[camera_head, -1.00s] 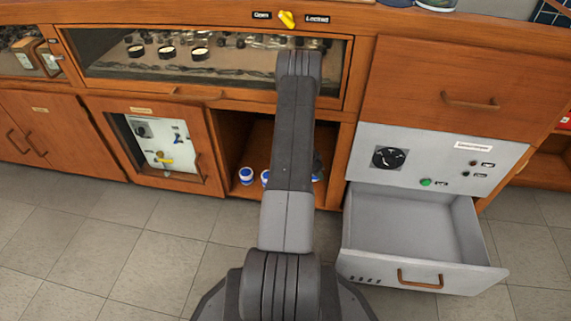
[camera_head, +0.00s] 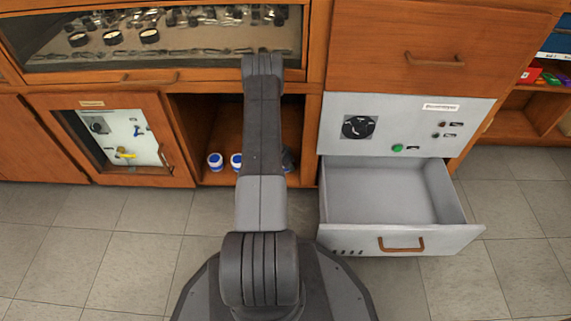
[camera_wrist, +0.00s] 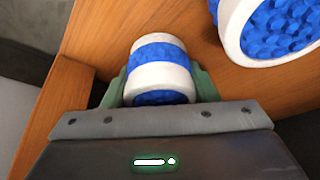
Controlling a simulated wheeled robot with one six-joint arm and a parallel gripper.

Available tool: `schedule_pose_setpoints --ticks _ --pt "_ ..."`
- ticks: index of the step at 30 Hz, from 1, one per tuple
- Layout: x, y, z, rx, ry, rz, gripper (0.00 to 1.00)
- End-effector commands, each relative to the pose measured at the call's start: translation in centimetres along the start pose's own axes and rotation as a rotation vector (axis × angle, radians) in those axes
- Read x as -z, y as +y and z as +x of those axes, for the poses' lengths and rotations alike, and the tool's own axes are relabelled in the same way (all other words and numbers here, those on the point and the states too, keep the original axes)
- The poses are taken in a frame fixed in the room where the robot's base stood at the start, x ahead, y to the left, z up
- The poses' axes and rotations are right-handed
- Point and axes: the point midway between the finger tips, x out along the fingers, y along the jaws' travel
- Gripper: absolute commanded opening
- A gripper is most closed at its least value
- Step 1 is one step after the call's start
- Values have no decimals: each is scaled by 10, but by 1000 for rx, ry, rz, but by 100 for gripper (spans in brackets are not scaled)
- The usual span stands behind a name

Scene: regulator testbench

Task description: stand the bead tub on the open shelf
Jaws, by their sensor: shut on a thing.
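My gripper shows in the wrist view (camera_wrist: 160,88), its greenish fingers shut around a bead tub (camera_wrist: 164,76), white with blue bands. The tub is close to a wooden surface; whether it touches cannot be told. A second blue-and-white tub (camera_wrist: 275,28) is beside it at the upper right, apart from the fingers. In the head view, two such tubs, one at the left (camera_head: 215,162) and one beside my arm (camera_head: 236,162), stand in an open wooden compartment (camera_head: 193,120). My arm hides the gripper and part of that compartment there.
A grey drawer (camera_head: 402,241) stands pulled out to the right of the compartment, under a control panel (camera_head: 410,125). A glass-fronted cabinet (camera_head: 90,138) is at left, a display case (camera_head: 190,45) above. Another open shelf (camera_head: 512,115) is at far right. The tiled floor is clear.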

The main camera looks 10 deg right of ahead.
Motion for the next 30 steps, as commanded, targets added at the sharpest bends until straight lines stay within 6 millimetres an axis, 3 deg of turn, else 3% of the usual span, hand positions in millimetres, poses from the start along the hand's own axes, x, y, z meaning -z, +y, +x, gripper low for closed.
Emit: schedule_pose_setpoints --ticks 8,9,12,22,30 --pt "-1 0 2 0 0 1 24" --pt "-1 0 2 0 0 1 61" --pt "-1 0 2 0 0 1 75" --pt "1 0 -2 0 0 0 75" --pt "2 -1 -52 1 0 -1 75"
